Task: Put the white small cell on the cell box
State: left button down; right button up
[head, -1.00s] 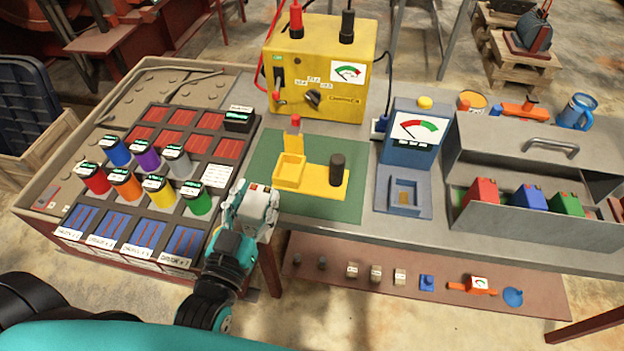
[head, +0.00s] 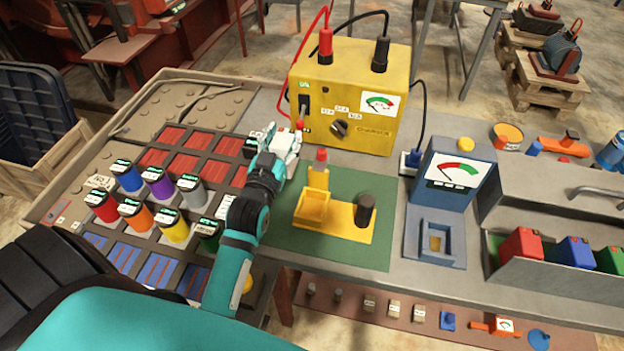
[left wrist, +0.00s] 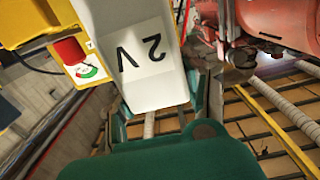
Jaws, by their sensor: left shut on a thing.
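My left gripper (head: 277,143) is over the far right part of the cell rack, left of the yellow stand (head: 345,225) and in front of the yellow meter box (head: 340,88). It is shut on a white block marked "2 V", the white small cell (left wrist: 140,55), which fills the upper middle of the left wrist view. In the head view the cell is hard to tell apart from the pale fingers. I cannot tell which container is the cell box; the grey metal box (head: 560,285) at right holds red, blue and green cells. My right gripper is not in view.
The rack holds several coloured cylinders, including a red one (head: 102,206) and a yellow one (head: 172,226). A blue meter (head: 445,178) stands right of the green mat (head: 375,252). Red and black leads rise from the yellow meter box. A lower shelf (head: 350,318) holds small items.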

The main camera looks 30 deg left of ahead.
pick_arm(q)
notch_tip(320, 180, down, 3)
jog(key=shift+d+r, duration=0.1)
jog(key=shift+r, duration=0.05)
jog(key=shift+f, duration=0.4)
notch_tip(320, 180, down, 4)
jog(key=shift+r, duration=0.1)
jog(key=shift+f, duration=0.4)
jog(key=c, duration=1.1)
grip_release()
jog(key=shift+f, duration=0.2)
jog(key=o, duration=0.4)
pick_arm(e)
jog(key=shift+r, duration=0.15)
pick_arm(q)
jog(key=shift+r, duration=0.1)
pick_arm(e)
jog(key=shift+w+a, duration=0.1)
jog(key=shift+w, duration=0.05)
